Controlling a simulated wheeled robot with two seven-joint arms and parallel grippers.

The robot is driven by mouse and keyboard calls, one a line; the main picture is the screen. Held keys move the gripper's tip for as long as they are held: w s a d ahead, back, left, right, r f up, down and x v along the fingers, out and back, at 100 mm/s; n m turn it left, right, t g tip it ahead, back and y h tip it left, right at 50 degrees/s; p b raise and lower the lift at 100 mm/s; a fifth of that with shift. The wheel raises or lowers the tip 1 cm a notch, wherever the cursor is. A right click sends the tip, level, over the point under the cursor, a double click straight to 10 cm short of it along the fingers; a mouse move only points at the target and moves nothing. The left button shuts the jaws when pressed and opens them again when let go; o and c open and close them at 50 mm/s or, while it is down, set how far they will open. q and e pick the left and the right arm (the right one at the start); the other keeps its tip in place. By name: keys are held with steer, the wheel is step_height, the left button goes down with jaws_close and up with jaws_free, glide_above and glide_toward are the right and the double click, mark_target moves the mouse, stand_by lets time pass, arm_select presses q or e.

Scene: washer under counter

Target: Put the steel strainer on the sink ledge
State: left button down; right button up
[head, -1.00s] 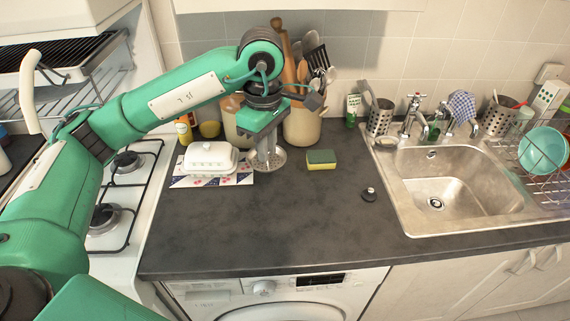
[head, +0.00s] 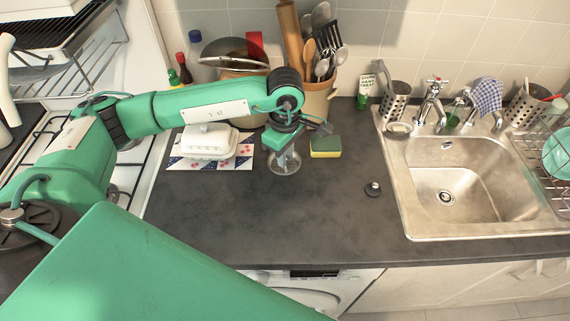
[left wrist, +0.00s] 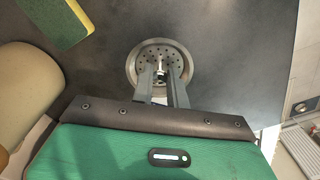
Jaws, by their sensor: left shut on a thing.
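The steel strainer (head: 284,164), a round perforated disc, shows at the end of my left gripper (head: 286,155), between the butter dish and the sponge. In the left wrist view the strainer (left wrist: 146,58) lies face-on, and my left gripper (left wrist: 161,72) is shut on its small central post. I cannot tell how far it is above the counter. The sink ledge (head: 398,165) is the steel rim around the sink (head: 470,190), to the right. A small round dish (head: 398,130) stands on its back left corner. My right gripper is not in view.
A butter dish (head: 208,141) stands left of the strainer; a yellow-green sponge (head: 325,147) is at its right. A utensil crock (head: 317,103) is behind. A small dark plug (head: 372,189) lies near the sink. The front of the counter (head: 290,220) is clear.

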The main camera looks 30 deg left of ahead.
arm_select(q)
step_height(320, 180, down, 6)
steer(key=shift+r+p, duration=0.1)
steer(key=shift+p, duration=0.6)
steer(key=shift+f, duration=0.25)
steer(key=shift+f, duration=0.1)
steer(key=shift+f+b, duration=0.1)
steer(key=shift+b, duration=0.2)
steer(key=c, duration=1.4)
jaws_free()
